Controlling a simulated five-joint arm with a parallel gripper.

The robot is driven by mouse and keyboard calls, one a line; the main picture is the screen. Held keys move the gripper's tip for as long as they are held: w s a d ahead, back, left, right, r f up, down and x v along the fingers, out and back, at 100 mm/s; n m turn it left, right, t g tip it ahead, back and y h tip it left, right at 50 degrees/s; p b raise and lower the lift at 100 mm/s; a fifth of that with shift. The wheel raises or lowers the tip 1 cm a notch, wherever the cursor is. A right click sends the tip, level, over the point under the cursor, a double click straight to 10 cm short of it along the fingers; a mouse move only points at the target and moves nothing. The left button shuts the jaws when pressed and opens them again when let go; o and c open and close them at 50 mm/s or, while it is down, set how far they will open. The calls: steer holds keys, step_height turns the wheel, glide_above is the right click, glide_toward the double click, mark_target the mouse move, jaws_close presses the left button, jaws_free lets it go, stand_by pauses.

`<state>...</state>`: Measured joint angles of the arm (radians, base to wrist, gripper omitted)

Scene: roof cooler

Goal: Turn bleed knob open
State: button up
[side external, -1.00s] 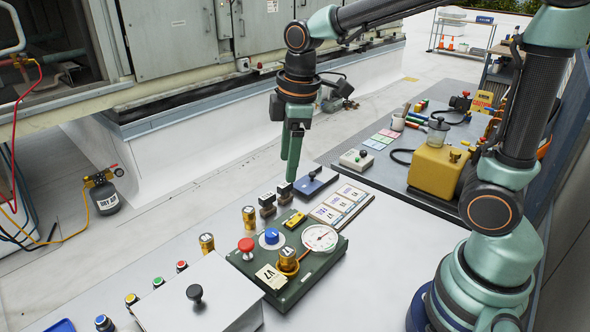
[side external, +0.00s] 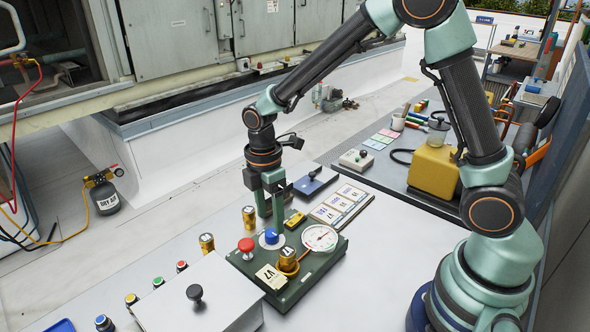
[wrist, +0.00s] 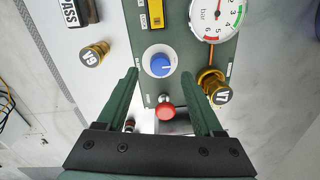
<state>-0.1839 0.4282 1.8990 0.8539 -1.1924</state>
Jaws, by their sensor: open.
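The blue knob (side external: 271,237) sits on a white round dial on the green panel (side external: 312,283). It also shows in the wrist view (wrist: 160,65), ahead of my fingers and roughly centred between them. I cannot read a label that marks it as the bleed knob. My gripper (side external: 270,215) hangs pointing down just behind the blue knob in the side view. In the wrist view my gripper (wrist: 168,85) has its two green fingers wide apart and empty. No contact with the knob shows.
A red mushroom button (side external: 246,246), a pressure gauge (side external: 320,238) and a brass V7 cylinder (side external: 288,259) crowd the knob on the panel. More brass cylinders (side external: 207,243) stand to the left. A grey box with a black knob (side external: 194,293) stands in front.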

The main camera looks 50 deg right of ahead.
mark_target(271, 232)
steer(key=shift+s+f, duration=0.1)
steer(key=shift+f, duration=1.75)
jaws_close()
